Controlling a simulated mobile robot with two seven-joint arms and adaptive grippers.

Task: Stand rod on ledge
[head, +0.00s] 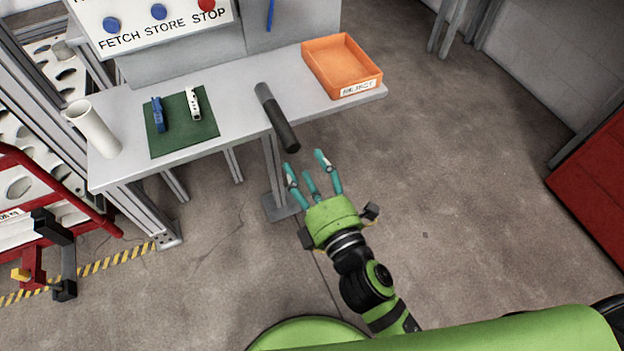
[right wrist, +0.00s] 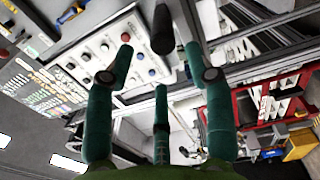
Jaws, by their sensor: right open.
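The rod (head: 277,117) is a dark cylinder with a lighter grey far end. In the head view it lies slanted across the front edge of the grey ledge (head: 235,90), its dark end out past the edge. I cannot tell exactly how it rests. My right gripper (head: 312,165) is open and empty, its teal fingers just short of the rod's dark end and apart from it. In the right wrist view the rod (right wrist: 162,30) shows end-on beyond the open fingers (right wrist: 160,75). My left gripper is not in view.
On the ledge stand a white tube (head: 93,130), a green mat (head: 182,137) with a blue tool and a white tool, and an orange tray (head: 340,67) at the right. A button panel (head: 150,22) is behind. A red cabinet (head: 592,190) stands right. Floor around my arm is clear.

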